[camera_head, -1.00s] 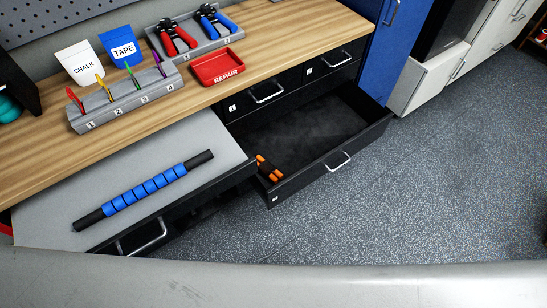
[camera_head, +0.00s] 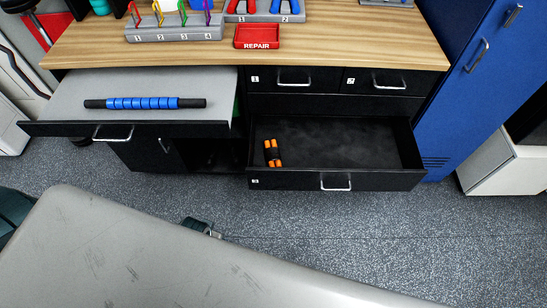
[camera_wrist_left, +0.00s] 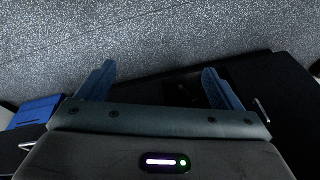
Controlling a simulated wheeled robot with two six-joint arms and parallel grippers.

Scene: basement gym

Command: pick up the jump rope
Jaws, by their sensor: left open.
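The jump rope (camera_head: 273,153) appears to be the small bundle with two orange handles and a dark part between them. It lies at the left end of the open black lower drawer (camera_head: 336,180) in the head view. My left gripper (camera_wrist_left: 158,82) shows in the left wrist view with its two bluish fingers wide apart and nothing between them. The rope cannot be made out in that view. My right gripper is in neither view.
A pulled-out grey-topped drawer (camera_head: 215,85) at left bears a blue massage roller (camera_head: 145,103). The wooden worktop (camera_head: 340,50) holds a red REPAIR tray (camera_head: 257,36). A blue locker (camera_head: 480,90) stands at right.

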